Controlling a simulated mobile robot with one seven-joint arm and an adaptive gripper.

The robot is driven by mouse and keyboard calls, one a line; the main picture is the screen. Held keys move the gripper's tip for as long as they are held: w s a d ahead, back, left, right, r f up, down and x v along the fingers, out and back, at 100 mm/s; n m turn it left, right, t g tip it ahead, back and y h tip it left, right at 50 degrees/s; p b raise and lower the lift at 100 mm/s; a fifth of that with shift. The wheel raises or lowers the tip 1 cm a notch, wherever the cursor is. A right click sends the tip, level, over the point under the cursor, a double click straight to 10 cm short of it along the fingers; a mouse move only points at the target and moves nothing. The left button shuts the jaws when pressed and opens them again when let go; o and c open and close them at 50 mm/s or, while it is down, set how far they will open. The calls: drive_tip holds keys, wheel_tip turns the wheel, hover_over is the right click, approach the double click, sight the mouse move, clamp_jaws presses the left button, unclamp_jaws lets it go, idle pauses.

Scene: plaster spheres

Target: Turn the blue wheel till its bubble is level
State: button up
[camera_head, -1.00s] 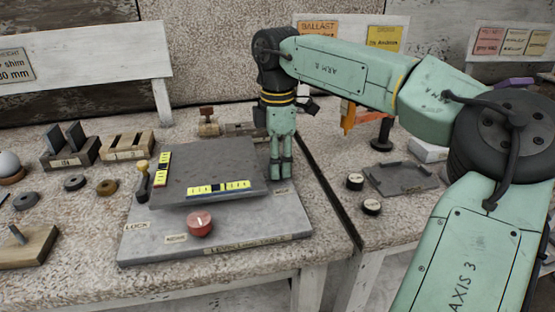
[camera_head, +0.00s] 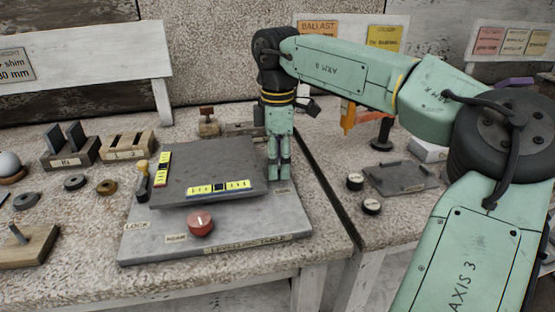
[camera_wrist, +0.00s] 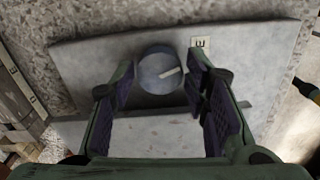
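The blue wheel (camera_wrist: 157,74) shows in the wrist view as a round grey-blue knob with a pale pointer mark. It lies between the two fingers of my gripper (camera_wrist: 161,91), with a visible gap on either side. In the head view my gripper (camera_head: 277,177) points down at the right side of the levelling table (camera_head: 150,242) and hides the wheel. The tilting plate (camera_head: 207,165) carries a yellow vial (camera_head: 218,187) along its front edge and another yellow vial (camera_head: 161,169) at its left. The bubbles are too small to read surely.
A red wheel (camera_head: 200,224) sits at the front of the base. A yellow-knobbed lock lever (camera_head: 142,178) stands at its left. Slotted wooden blocks (camera_head: 127,146) and rings (camera_head: 75,182) lie further left. A grey tray (camera_head: 403,178) and two dark round pieces (camera_head: 355,181) lie right.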

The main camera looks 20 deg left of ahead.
drive_tip(key=shift+o, duration=1)
wheel_tip(320, 180, up, 12)
idle(0.3)
